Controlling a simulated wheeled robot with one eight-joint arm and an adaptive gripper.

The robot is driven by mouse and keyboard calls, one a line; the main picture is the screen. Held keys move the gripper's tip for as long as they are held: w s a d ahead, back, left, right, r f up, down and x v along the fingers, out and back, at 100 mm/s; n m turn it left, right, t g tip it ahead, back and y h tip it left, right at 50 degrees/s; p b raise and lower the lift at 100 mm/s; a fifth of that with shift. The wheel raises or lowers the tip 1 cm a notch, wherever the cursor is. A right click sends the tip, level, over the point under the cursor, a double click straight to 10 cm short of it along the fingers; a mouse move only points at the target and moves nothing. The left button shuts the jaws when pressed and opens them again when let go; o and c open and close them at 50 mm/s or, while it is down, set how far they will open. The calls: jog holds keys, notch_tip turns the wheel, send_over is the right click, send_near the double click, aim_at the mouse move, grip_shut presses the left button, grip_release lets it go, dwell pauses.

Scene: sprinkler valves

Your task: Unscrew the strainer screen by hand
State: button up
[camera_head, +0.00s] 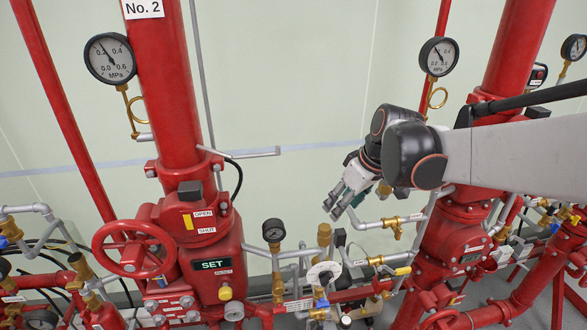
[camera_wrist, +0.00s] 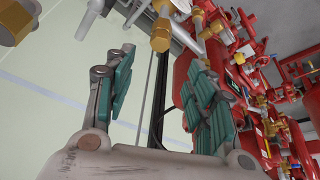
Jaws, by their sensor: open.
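My gripper (camera_head: 340,202) hangs in front of the pale wall, between the two red valve risers, its fingers pointing down and left. In the wrist view my gripper (camera_wrist: 158,62) has its green-padded fingers spread wide with nothing between them. A brass fitting (camera_wrist: 160,36) with a rounded end shows beyond the fingertips, apart from them. In the head view a brass fitting (camera_head: 324,236) stands upright below my gripper, on the small pipework. Another brass fitting (camera_head: 393,222) sits to the right of my gripper. I cannot tell which brass part holds the strainer screen; the screen itself is not visible.
A red handwheel (camera_head: 134,250) and the No. 2 riser (camera_head: 168,90) stand on the left. A small gauge (camera_head: 273,231) is left of the upright brass fitting. A grey lever (camera_head: 250,152) sticks out from the riser. The wall area above my gripper is free.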

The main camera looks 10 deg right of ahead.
aim_at(325, 227)
jog(key=x, duration=1.2)
jog(key=shift+w+a+f, duration=0.1)
jog(key=shift+w+f, duration=0.05)
